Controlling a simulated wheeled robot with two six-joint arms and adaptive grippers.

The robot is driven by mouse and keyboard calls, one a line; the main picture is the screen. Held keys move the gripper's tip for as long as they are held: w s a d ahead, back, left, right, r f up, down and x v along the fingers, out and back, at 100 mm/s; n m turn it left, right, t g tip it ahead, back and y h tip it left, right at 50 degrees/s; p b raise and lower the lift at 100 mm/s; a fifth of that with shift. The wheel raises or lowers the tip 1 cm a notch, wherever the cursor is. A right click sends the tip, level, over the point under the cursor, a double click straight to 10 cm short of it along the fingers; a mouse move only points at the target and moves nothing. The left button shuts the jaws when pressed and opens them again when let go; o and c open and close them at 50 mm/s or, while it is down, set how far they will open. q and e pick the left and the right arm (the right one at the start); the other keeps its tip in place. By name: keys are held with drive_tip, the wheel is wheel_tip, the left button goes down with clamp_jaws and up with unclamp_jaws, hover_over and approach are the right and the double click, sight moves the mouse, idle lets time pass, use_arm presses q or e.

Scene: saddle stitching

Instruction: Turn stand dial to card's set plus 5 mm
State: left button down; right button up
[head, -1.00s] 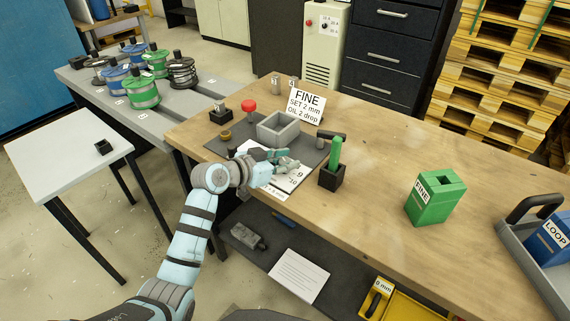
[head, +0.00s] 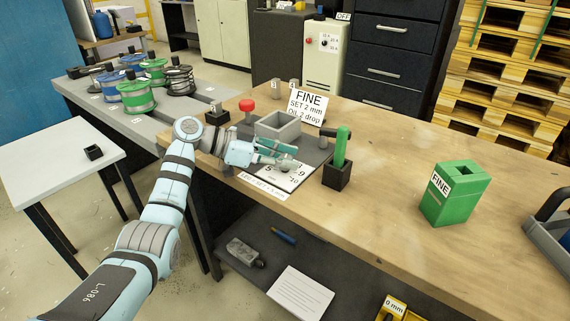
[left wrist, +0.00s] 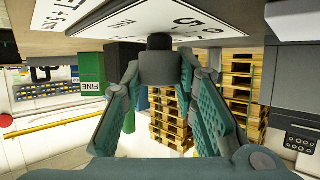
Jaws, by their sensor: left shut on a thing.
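The card (head: 307,105) stands on the bench and reads "FINE, SET 2 mm, OIL 2 drop". The stand's dial is a white numbered plate (head: 297,176); a 9 and a 10 show at its right, and the rest is partly hidden by my left gripper (head: 288,164). In the left wrist view the dial plate (left wrist: 190,22) lies beyond a dark grey knob (left wrist: 157,63). My left gripper's two fingers are shut on this knob, one on each side. The pointer's reading cannot be made out. My right gripper is not in view.
A grey open box (head: 277,130), a red-topped knob (head: 247,104) and a green-handled tool in a black holder (head: 336,174) stand close around the dial. A green FINE box (head: 454,194) stands farther right. The bench between them is clear.

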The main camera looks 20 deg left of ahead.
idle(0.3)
use_arm(q)
drive_tip(key=c, duration=1.3)
unclamp_jaws()
drive_tip(key=v, duration=1.2)
drive_tip(key=shift+w, duration=0.1)
